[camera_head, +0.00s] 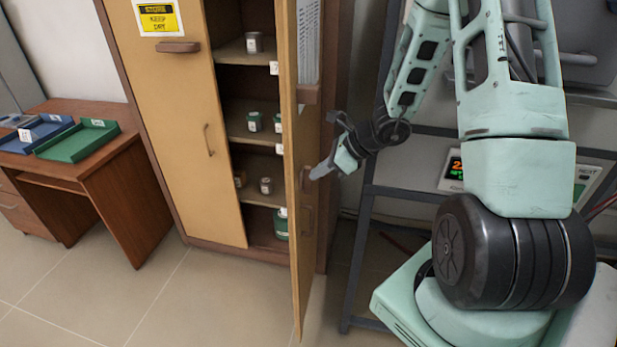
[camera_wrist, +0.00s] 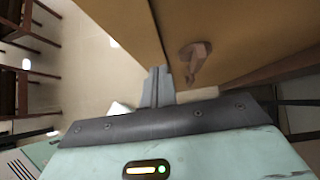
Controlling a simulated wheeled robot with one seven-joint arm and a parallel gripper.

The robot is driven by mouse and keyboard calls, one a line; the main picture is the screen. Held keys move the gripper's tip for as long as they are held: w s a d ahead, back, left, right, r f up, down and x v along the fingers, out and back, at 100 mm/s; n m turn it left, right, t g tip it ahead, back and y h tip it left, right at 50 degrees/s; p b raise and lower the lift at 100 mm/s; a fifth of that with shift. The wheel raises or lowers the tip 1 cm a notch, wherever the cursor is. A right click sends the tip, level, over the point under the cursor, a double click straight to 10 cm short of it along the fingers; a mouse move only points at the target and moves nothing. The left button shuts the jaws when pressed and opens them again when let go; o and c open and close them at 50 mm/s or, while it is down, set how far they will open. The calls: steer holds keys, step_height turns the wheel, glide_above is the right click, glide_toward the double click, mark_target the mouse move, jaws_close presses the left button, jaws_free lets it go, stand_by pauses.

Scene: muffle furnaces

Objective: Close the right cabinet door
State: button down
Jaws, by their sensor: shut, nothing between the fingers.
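The tall wooden cabinet has its left door (camera_head: 172,90) closed, with a handle and a yellow "keep dry" sign on it. The right cabinet door (camera_head: 295,190) stands wide open, seen nearly edge-on, with its outer face toward my arm. My gripper (camera_head: 318,172) is shut and empty, beside the outer face of the right door near its handle. In the wrist view the shut fingers (camera_wrist: 158,85) point along the door panel (camera_wrist: 240,35), and a door handle (camera_wrist: 195,58) shows just right of them. Whether the fingertips touch the door I cannot tell.
Jars and cans (camera_head: 254,122) stand on the open cabinet shelves. A wooden desk (camera_head: 110,165) with blue and green trays is at left. A dark metal rack (camera_head: 368,230) with equipment stands right of the cabinet. The floor in front is clear.

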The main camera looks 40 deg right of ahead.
steer(key=shift+x, duration=1.85)
